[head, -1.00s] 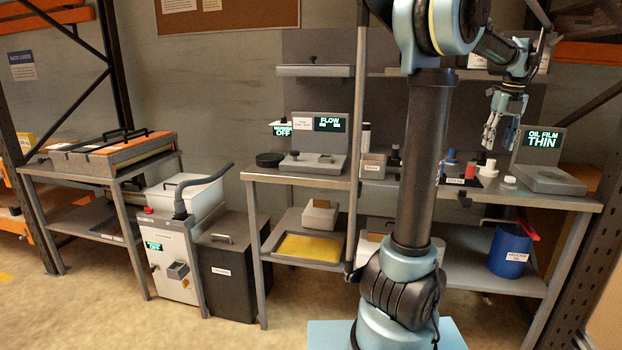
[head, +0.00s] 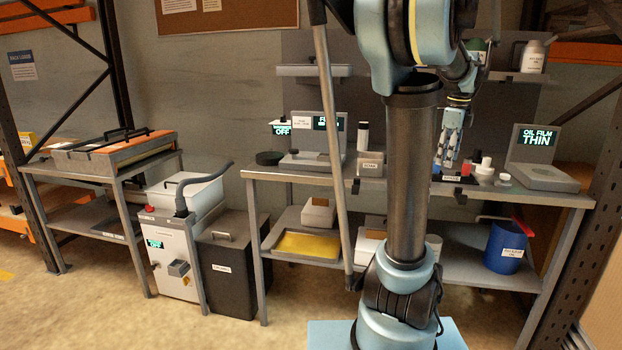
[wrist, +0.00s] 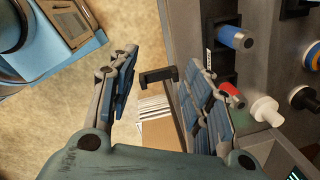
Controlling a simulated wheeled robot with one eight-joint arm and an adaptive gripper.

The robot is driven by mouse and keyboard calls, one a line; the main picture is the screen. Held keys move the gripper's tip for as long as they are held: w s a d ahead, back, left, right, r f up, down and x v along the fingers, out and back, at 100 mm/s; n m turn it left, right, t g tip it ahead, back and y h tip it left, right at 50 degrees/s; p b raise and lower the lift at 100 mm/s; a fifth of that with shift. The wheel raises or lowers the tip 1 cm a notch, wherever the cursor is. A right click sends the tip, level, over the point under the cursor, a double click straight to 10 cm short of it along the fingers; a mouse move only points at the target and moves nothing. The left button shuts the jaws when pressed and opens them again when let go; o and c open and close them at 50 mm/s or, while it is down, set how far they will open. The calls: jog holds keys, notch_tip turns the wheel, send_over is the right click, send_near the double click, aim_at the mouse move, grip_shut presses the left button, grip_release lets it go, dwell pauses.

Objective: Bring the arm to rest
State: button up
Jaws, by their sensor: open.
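My gripper (head: 447,153) is open and hangs fingers-down at the right part of the workbench (head: 400,187), in front of several small bottles and caps. It looks empty. In the wrist view my gripper (wrist: 165,85) shows its two padded fingers spread apart, with nothing between them but a dark bracket (wrist: 158,76) and a cardboard box of white sheets (wrist: 155,125) below. My arm stands at the centre right of the head view and hides part of the bench.
The oil film device (head: 543,175), reading THIN, stands at the bench's right end. A white cap (wrist: 266,109) and a blue-capped bottle (wrist: 236,38) are close right of the fingers in the wrist view. A blue bucket (head: 507,247) is on the lower shelf.

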jog(key=s+a+f+n, duration=0.5)
jog(key=a+n, duration=0.2)
jog(key=a, duration=0.1)
jog(key=s+a+f+n, duration=0.4)
jog(key=a+f+n, duration=0.15)
jog(key=a, duration=0.25)
jog(key=s+a+f+n, duration=0.7)
jog(key=s+f+n, duration=0.3)
jog(key=f+n, duration=0.2)
jog(key=shift+s+a+f+n+t, duration=0.15)
jog(key=shift+s+n+t, duration=0.15)
jog(key=shift+n, duration=0.45)
jog(key=shift+w+f, duration=0.2)
jog(key=shift+w, duration=0.3)
